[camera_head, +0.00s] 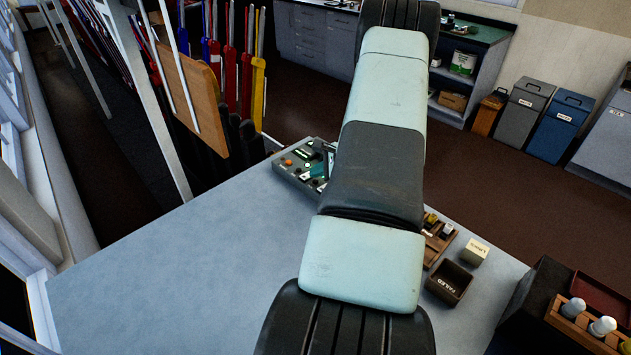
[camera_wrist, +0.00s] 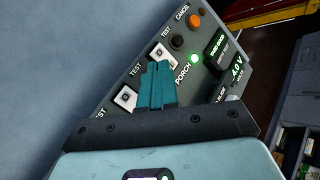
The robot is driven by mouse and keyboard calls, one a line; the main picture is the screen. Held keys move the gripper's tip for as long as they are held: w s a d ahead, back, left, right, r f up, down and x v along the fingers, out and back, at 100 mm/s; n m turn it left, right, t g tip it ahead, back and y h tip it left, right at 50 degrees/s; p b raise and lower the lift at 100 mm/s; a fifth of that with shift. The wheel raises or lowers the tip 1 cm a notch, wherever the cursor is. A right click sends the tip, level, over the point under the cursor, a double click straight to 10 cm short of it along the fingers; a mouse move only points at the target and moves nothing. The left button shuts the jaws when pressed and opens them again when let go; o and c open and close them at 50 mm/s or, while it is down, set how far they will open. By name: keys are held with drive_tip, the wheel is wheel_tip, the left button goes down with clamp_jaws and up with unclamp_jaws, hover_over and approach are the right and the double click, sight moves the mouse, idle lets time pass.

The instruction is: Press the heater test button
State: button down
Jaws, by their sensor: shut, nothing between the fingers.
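A grey test panel (camera_head: 283,168) lies at the far edge of the blue-grey table, partly hidden behind my arm. In the wrist view it carries an orange button (camera_wrist: 194,21) marked CANCEL, a dark round button (camera_wrist: 177,42) marked TEST, and two white square buttons (camera_wrist: 159,50) and (camera_wrist: 125,98) with TEST labels. I cannot read the word heater on any of them. My gripper (camera_wrist: 156,66) is shut and empty over the panel. Its teal fingertips overlap the lower edge of the upper white button; I cannot tell whether they touch it.
A green lamp (camera_wrist: 194,58) is lit by the PORCH label. A wooden tray (camera_head: 437,240), a dark bin (camera_head: 449,283) and a cream box (camera_head: 474,252) stand to the right. The table's left part is clear.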

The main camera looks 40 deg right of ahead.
idle(0.4)
drive_tip(key=shift+f, duration=0.45)
drive_tip(key=shift+f, duration=0.35)
idle(0.7)
drive_tip(key=shift+r, duration=0.75)
drive_tip(key=shift+r, duration=2.55)
